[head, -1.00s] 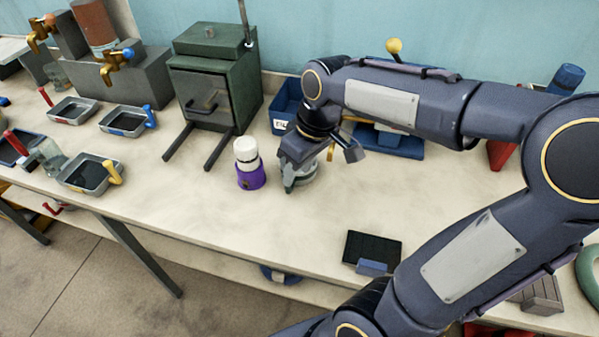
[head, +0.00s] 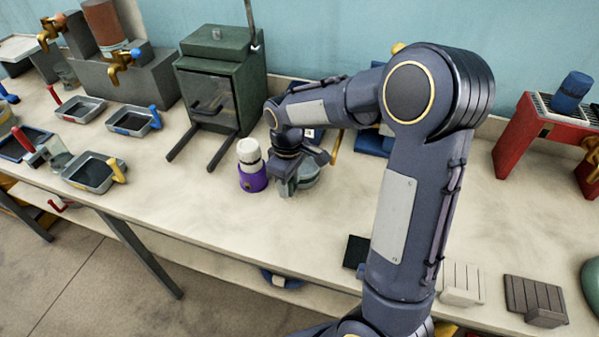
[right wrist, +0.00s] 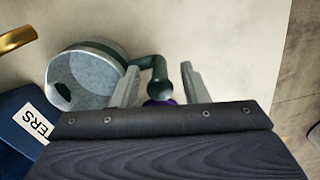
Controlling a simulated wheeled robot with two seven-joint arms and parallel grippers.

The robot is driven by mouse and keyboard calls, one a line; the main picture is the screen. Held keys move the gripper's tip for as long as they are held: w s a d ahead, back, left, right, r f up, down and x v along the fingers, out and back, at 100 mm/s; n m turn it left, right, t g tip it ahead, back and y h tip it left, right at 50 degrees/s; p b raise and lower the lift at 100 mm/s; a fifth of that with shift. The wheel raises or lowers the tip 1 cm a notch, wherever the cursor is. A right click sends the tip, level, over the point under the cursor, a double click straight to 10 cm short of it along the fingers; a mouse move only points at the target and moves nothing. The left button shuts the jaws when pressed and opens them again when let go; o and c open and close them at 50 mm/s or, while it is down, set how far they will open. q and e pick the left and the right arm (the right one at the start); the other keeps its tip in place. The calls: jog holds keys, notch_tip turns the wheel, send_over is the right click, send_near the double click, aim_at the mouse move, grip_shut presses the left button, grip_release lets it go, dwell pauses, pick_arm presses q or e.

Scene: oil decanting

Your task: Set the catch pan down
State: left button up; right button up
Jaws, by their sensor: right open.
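A round grey metal pan (head: 309,179) with a green handle stands on the bench, partly hidden behind my right gripper (head: 288,186) in the head view. I take it for the catch pan. The right wrist view shows its pale, empty-looking inside (right wrist: 88,76) and its bent green handle (right wrist: 154,66). The open fingers of my right gripper (right wrist: 161,80) are on either side of the handle, with a gap on the right finger's side. I cannot tell whether the left finger touches the pan. My left gripper is not in view.
A purple holder with a white-topped bottle (head: 251,169) stands close left of the gripper. Behind are a green box oven (head: 222,85) and a blue bin (right wrist: 22,128). Several small handled trays (head: 92,172) lie at left. The bench front between is clear.

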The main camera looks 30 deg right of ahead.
jog(key=shift+f, duration=0.2)
grip_shut()
jog(key=shift+r, duration=0.2)
